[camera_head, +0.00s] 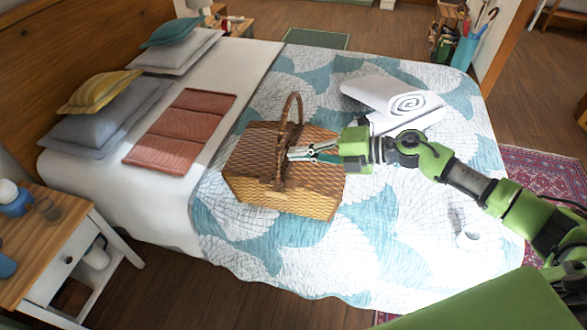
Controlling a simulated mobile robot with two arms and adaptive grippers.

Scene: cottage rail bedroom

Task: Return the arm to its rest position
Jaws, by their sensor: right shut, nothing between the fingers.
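My right gripper (303,153) is at the end of the green and black arm that comes in from the right. It is shut and holds nothing that I can see. Its fingertips are over the lid of a wicker basket (290,198), close by the upright handle (283,125). I cannot tell whether the fingers touch the handle. The basket stands on the bed and its lid looks closed. My left gripper is out of view.
The bed (270,258) has a teal and white quilt. A rolled white towel (385,93) lies behind my arm. A folded red cloth (180,130) and pillows are at the left. A nightstand (60,240) stands at the lower left.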

